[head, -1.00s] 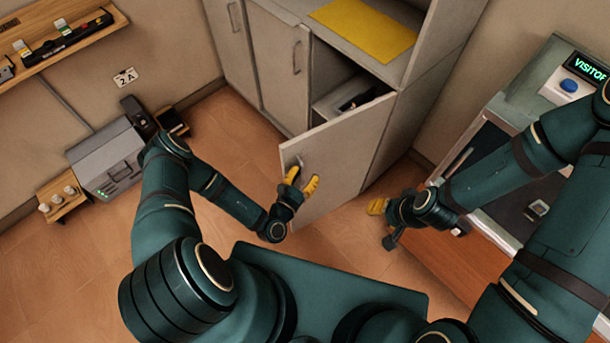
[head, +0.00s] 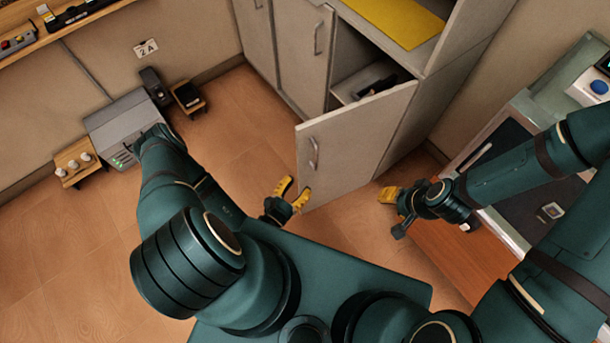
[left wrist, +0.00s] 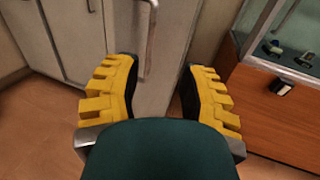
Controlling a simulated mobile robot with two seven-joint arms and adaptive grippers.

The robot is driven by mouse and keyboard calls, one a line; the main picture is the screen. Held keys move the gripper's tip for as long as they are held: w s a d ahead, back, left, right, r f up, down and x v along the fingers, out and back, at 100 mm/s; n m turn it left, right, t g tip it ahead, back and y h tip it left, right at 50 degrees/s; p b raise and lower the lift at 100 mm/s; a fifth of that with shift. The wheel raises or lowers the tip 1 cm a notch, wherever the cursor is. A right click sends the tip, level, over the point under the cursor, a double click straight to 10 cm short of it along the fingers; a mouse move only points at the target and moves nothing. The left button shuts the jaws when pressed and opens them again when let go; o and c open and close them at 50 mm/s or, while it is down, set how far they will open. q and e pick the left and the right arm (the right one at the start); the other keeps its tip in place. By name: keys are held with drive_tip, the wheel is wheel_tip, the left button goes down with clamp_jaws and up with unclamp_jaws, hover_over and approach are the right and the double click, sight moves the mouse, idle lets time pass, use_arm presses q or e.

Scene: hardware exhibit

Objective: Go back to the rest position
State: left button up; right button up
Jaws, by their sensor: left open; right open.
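My left gripper (head: 293,194) is open and empty, with yellow fingers, low in front of the open cabinet door (head: 355,145). It is apart from the door's handle (head: 314,153). In the left wrist view the two yellow fingers (left wrist: 160,95) are spread wide, and the door with its vertical handle (left wrist: 151,40) stands beyond them. My right gripper (head: 388,195) is at the right of the door, above the floor near the wooden base of a display case; its yellow fingers show only partly.
The grey cabinet (head: 285,60) stands ajar with a dark item (head: 377,86) inside. A yellow sheet (head: 398,20) lies on its counter. The display case (head: 500,165) is at right. A grey box (head: 125,125) stands at the left wall. Floor (head: 235,135) between is clear.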

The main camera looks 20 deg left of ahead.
use_arm(q)
drive_tip(key=shift+s, duration=0.35)
idle(0.3)
